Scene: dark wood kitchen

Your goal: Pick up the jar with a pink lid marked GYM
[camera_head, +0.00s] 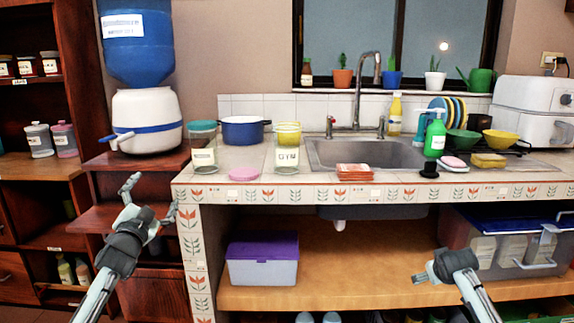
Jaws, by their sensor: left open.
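A clear jar (287,157) with a white label reading GYM stands upright on the tiled counter, left of the sink. Its top looks yellow; I cannot tell whether that is its rim, its contents or something behind it. A flat pink disc (244,174), like a lid, lies on the counter to its left, near the front edge. My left gripper (152,197) is open and empty, left of the counter and below its top, well apart from the jar. My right gripper (424,276) is low at the right, in front of the lower shelf; its finger opening is unclear.
A second labelled jar (203,155) with a teal top stands left of the pink disc. A blue pot (243,130) is behind. Orange-brown tiles or coasters (355,171) lie before the sink (365,153). The tiled counter edge (300,194) lies between the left gripper's level and the jar.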

